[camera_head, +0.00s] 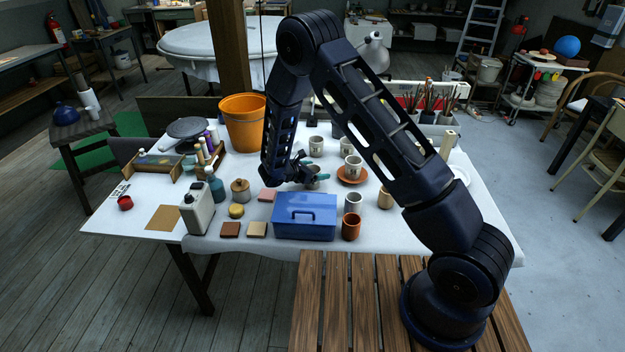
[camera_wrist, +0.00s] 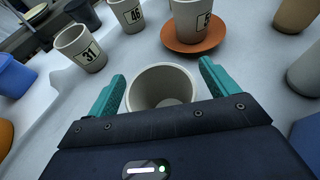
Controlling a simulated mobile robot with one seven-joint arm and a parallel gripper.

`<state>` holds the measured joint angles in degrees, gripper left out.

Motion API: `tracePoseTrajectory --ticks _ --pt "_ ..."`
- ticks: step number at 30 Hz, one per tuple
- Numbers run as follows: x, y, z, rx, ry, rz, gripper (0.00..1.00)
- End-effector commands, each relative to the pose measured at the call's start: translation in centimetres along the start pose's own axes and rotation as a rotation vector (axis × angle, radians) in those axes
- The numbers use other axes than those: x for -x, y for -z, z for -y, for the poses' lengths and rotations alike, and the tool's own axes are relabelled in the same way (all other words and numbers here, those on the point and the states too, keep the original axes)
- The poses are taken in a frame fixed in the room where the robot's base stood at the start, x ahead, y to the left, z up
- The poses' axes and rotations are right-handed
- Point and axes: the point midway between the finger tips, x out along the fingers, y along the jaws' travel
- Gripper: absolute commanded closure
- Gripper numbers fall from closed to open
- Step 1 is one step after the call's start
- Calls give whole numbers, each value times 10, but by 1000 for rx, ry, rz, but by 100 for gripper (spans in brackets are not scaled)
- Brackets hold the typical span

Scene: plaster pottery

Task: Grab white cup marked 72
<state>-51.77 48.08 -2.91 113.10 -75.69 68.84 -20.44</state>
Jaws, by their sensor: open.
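A white cup (camera_wrist: 161,88) stands between the two teal fingers of my gripper (camera_wrist: 162,70) in the wrist view, its open mouth toward the camera. Any number on it is hidden, so I cannot tell whether it is 72. The fingers are apart, one on each side of the cup. In the head view my gripper (camera_head: 316,178) is low over the table behind the blue toolbox, and the cup there is hidden. Other white cups in the wrist view are marked 31 (camera_wrist: 81,50) and 46 (camera_wrist: 127,14). Another cup (camera_wrist: 192,20) carries a partly cut-off number beginning with 5.
The cup with the cut-off number stands on a terracotta saucer (camera_wrist: 176,44). The blue toolbox (camera_head: 305,222) is in front of my gripper. A grey metal cup (camera_head: 353,203) and brown cup (camera_head: 351,228) stand right of it. An orange bucket (camera_head: 243,122) is behind left.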

Motion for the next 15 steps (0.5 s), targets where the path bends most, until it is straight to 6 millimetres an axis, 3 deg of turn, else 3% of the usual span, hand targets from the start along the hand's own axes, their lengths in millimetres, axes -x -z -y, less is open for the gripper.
tracePoseTrajectory --ticks 8,15 --pt "-4 0 0 0 -1 -1 16" --pt "-4 0 0 0 -1 -1 63"
